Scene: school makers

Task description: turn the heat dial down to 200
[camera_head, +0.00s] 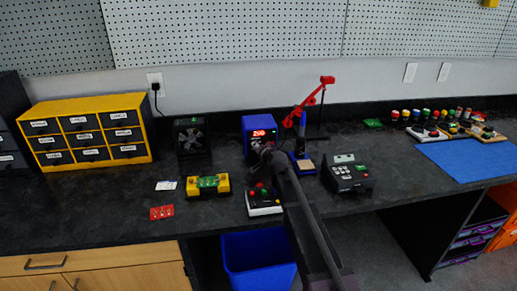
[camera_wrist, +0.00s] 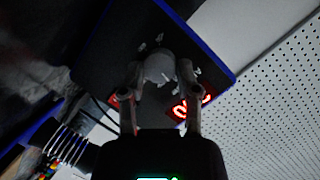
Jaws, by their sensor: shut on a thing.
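The blue soldering station (camera_head: 248,124) stands on the dark bench, with a lit red display (camera_head: 263,133) that seems to read 200, though the digits are small. In the wrist view, the station's dark front has a blue edge (camera_wrist: 205,42) and a grey round heat dial (camera_wrist: 159,66) with white marks around it. My gripper (camera_wrist: 160,80) is shut on the dial, one finger on each side. The red display (camera_wrist: 188,106) is partly hidden by a finger there. In the head view my gripper (camera_head: 264,158) covers the dial.
A soldering iron stand (camera_head: 302,163) is close on the right, with a red arm (camera_head: 310,103) behind. A small box with coloured knobs (camera_head: 263,207) sits just in front. A yellow circuit holder (camera_head: 207,186) is left, and a black keypad device (camera_head: 347,174) is right.

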